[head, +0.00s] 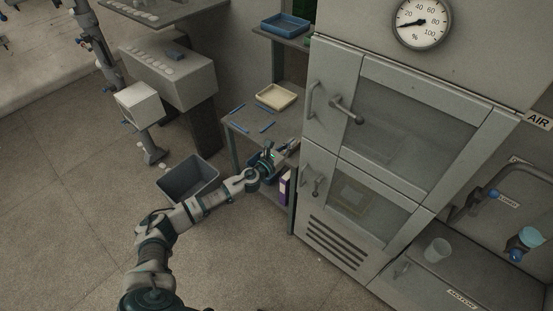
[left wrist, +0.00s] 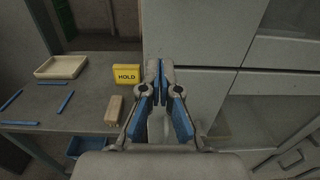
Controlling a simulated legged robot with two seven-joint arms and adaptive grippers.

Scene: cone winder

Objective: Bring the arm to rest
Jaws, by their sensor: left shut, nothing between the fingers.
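My left arm reaches from the bottom left of the head view toward a small grey table (head: 235,124). My left gripper (head: 293,146) is at the table's right end, close to the grey cabinet (head: 330,125). In the left wrist view the gripper (left wrist: 160,65) is shut and empty, its blue-padded fingers pointing at the cabinet side. My right gripper does not show in either view.
On the table (left wrist: 30,113) are a cream tray (left wrist: 60,67), blue sticks (left wrist: 66,101), a yellow HOLD sign (left wrist: 127,74) and a tan block (left wrist: 114,110). A grey bin (head: 188,180) stands on the floor. Cabinet handles (head: 345,110) stick out.

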